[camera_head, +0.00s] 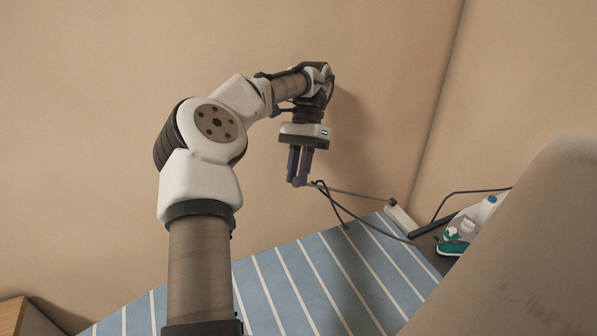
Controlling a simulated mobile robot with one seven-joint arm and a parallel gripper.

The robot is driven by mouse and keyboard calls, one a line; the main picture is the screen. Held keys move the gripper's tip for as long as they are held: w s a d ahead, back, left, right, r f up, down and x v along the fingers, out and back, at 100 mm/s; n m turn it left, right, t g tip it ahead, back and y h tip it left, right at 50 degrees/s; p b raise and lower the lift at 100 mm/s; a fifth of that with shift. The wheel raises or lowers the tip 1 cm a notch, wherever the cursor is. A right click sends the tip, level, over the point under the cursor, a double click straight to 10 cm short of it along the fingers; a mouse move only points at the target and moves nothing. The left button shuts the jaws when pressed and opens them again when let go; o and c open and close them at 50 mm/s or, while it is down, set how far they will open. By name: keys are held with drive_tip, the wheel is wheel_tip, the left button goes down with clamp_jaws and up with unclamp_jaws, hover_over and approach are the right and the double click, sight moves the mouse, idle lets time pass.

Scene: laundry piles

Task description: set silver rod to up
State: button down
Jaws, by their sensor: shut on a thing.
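My gripper (298,182) points down in front of the wall, left of the corner, with its dark purple fingers together. It is shut on the near end of a thin grey rod (355,192), which I take to be the silver rod. The rod slopes slightly down to the right from the fingertips to a dark end piece by a small white block (400,218). The fingers hide the rod's held end. Thin dark bars or cables (350,215) run beside and below it; how they join the rod is unclear.
A blue and white striped surface (290,285) lies below. Bottles (468,230) with white and teal parts stand at the right. A large beige form (530,250) blocks the right foreground. A wooden furniture edge (22,318) shows at the lower left.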

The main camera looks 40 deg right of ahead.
drive_tip(key=c, duration=1.3)
unclamp_jaws()
drive_tip(key=shift+o, duration=0.2)
drive_tip(key=shift+f, duration=0.1)
